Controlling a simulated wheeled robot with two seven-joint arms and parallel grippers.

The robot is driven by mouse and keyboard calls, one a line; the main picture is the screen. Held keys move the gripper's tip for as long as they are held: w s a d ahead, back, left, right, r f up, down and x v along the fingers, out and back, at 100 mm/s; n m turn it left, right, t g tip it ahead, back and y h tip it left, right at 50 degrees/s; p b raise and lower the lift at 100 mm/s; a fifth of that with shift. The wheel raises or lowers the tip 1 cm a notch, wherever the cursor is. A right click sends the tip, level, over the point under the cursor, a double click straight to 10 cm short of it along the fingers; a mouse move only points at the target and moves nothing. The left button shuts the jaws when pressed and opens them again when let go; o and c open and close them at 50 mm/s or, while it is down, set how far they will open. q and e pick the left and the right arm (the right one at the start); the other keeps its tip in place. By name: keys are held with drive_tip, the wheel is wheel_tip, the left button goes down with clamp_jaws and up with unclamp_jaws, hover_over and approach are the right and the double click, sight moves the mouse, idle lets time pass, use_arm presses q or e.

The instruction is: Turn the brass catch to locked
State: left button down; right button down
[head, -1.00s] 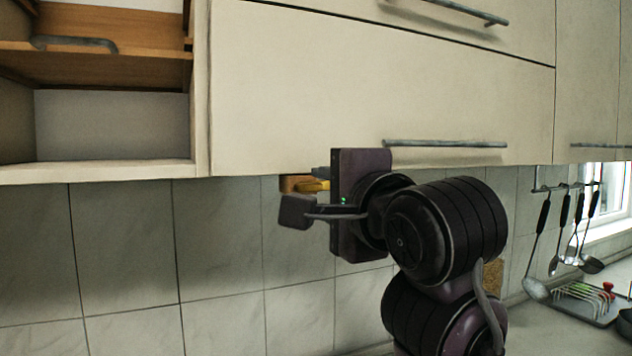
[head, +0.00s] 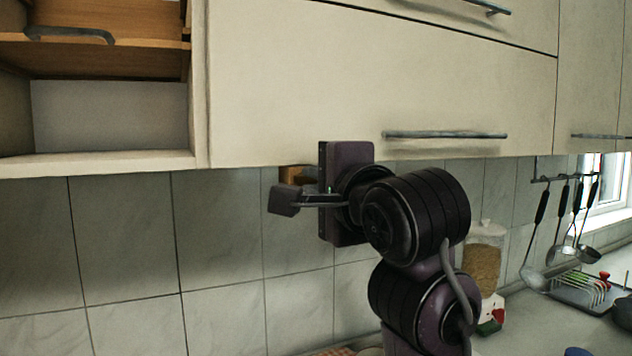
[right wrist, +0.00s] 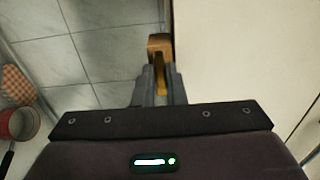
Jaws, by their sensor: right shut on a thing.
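The brass catch (right wrist: 160,76) shows as a narrow yellow piece in the right wrist view, in front of a small wooden block (right wrist: 160,47). The block also shows in the head view (head: 296,174), against the tiled wall just under the cabinet's lower edge. My right gripper (right wrist: 160,90) is shut on the catch, with one grey finger on each side of it. In the head view my right gripper (head: 309,181) hides the catch, so I cannot tell its angle there. My left gripper is not in view.
The cream cabinet front (head: 300,80) with a bar handle (head: 445,135) is close above my right gripper. An open shelf (head: 110,120) is at the left. Utensils (head: 560,220) hang at the right above a dish rack (head: 590,290). The wall below and left is clear.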

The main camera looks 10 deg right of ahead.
drive_tip(key=n+p, duration=0.1)
drive_tip(key=n, duration=0.3)
drive_tip(key=shift+n, duration=0.3)
drive_tip(key=n+p, duration=0.1)
drive_tip(key=n, duration=0.3)
drive_tip(key=n+p, duration=0.1)
drive_tip(key=n, duration=0.4)
drive_tip(key=shift+p, duration=0.35)
drive_tip(key=shift+f+n+p, duration=0.1)
drive_tip(key=shift+n+p, duration=0.75)
drive_tip(key=shift+n, duration=1.35)
drive_tip(key=c, duration=1.5)
unclamp_jaws()
